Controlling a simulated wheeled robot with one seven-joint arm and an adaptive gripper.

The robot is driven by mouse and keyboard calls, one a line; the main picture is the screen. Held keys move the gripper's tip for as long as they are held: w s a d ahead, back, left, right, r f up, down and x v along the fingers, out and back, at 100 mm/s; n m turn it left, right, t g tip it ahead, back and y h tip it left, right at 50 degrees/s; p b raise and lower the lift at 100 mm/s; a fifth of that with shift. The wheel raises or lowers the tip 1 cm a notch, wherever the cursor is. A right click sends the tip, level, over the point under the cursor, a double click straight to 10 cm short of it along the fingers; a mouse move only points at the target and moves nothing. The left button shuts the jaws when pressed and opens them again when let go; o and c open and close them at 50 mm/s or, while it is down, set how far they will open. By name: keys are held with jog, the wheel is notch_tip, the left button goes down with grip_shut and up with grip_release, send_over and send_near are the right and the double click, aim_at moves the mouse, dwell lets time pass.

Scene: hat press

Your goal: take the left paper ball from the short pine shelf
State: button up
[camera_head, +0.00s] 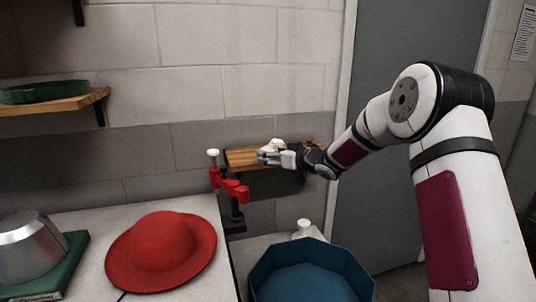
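The short pine shelf (240,158) is mounted on the block wall near the middle of the view. A crumpled white paper ball (273,144) is on it, just behind and above my gripper's fingers as seen here. My gripper (266,155) reaches in from the right, low over the shelf, with its fingertips pointing left. The fingers overlap the ball's lower part in the picture, so I cannot tell whether they touch it or how far apart they are. I make out only one paper ball clearly; my gripper and wrist hide much of the shelf's right part.
A red clamp (232,187) stands at the shelf's left front. A red hat (162,250) lies on the white table (88,219), beside a metal form (28,248) on a green base. A blue bin (312,277) and a white bottle (304,229) are below the shelf.

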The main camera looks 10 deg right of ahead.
jog(key=v, duration=0.9)
